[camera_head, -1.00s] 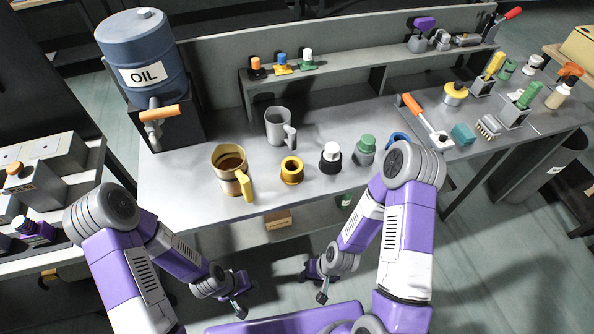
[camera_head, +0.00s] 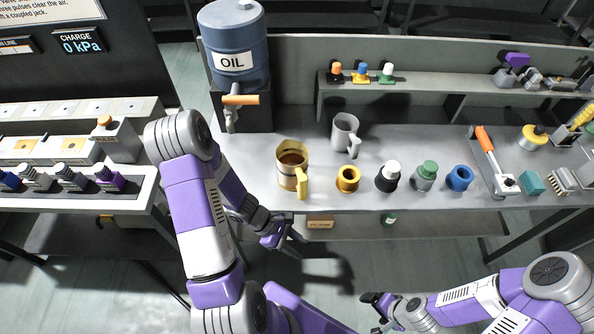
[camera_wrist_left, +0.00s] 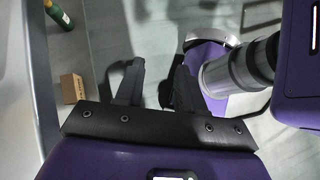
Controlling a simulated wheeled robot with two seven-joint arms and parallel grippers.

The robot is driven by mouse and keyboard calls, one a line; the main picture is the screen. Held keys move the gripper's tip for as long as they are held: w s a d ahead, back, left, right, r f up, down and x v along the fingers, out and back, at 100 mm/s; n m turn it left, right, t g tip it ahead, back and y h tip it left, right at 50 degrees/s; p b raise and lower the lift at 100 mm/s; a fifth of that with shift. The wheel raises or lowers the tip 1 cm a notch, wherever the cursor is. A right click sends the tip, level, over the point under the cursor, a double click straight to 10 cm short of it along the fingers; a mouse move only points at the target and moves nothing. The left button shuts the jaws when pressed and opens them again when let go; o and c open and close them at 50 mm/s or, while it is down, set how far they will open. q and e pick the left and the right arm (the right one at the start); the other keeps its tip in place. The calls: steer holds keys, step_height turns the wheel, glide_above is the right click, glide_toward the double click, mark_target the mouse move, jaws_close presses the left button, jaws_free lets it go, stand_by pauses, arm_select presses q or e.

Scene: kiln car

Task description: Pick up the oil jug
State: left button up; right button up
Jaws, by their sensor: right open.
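The oil jug is a cream jug (camera_head: 289,181) with a yellow handle and brown liquid inside. My left gripper (camera_head: 290,240) is below and in front of the bench edge, apart from the jug. In the left wrist view the left gripper (camera_wrist_left: 158,80) has its two fingers apart with nothing between them; the jug is not visible there. My right gripper (camera_head: 376,306) is low, away from the bench, open and empty.
A blue oil drum (camera_head: 235,40) with an orange-handled tap stands behind the jug. A grey mug (camera_head: 345,134) is behind right. A yellow ring pot (camera_head: 348,179) and several coloured-top pots stand to the right. A side bench (camera_head: 150,185) is at left.

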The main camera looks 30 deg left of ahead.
mark_target(302, 190)
arm_select(q)
steer(key=w+a+r+n+t, duration=0.2)
steer(key=a+r+t, duration=0.1)
steer(key=w+a+r+n+t, duration=0.2)
steer(key=w+a+r+n, duration=0.1)
steer(key=r, duration=0.1)
steer(key=w+a+r+n+t+p, duration=0.1)
steer(key=w+a+r+n+t, duration=0.2)
steer(key=a, duration=0.1)
steer(key=shift+w+r+t+y, duration=0.2)
steer(key=shift+r+t+y, duration=0.1)
steer(key=shift+r+y, duration=0.1)
steer(key=b+x, duration=0.1)
steer(key=x, duration=0.5)
steer(key=shift+d+f, duration=0.15)
steer(key=shift+f, duration=0.05)
steer(key=shift+w+d+f+b, duration=0.1)
steer(key=shift+w+d+b, duration=0.1)
steer(key=shift+w+b, duration=0.15)
jaws_close()
